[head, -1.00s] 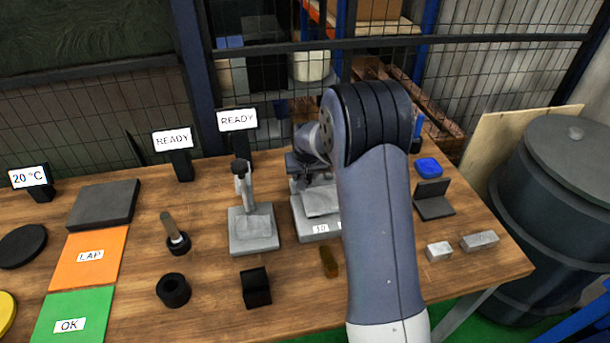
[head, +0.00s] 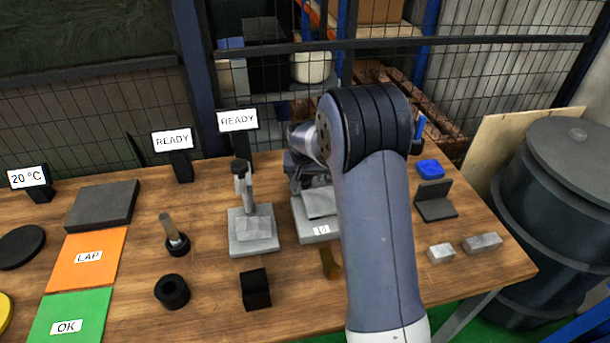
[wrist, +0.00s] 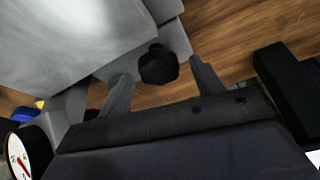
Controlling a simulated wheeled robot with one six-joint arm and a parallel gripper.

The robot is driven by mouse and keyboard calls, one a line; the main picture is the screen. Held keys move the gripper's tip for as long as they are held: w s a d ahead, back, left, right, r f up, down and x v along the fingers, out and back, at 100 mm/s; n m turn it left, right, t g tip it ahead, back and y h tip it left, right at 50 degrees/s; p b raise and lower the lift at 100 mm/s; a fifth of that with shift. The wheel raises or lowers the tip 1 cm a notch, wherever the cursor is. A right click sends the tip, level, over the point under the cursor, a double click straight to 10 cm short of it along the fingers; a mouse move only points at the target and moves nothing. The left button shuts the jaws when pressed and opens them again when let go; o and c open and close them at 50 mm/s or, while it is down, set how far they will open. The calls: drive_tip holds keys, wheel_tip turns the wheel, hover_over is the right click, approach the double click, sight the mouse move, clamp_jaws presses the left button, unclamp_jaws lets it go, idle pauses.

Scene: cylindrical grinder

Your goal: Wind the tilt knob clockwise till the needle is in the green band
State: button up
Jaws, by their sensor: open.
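The tilt knob (wrist: 158,65) is a dark, faceted knob on the edge of a grey metal fixture in the wrist view. My gripper (wrist: 160,88) is open, with one finger on each side of the knob; I cannot tell whether either finger touches it. A round white dial (wrist: 19,160) with a dark rim and a red needle is cut off at the wrist view's left edge. Its green band cannot be made out.
A grey stand (head: 254,230) with an upright post is close left of the fixture. A black block (head: 256,289) and a brown piece (head: 330,263) lie in front. A dark angle bracket (head: 435,205) stands to the right. Wire fencing runs behind the table.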

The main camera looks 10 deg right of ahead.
drive_tip(key=v, duration=1.1)
drive_tip(key=shift+b, duration=0.45)
drive_tip(key=shift+f, duration=0.2)
drive_tip(key=p+x, duration=0.1)
drive_tip(key=x, duration=0.9)
drive_tip(key=shift+w+f, duration=0.25)
drive_tip(key=shift+n, duration=0.3)
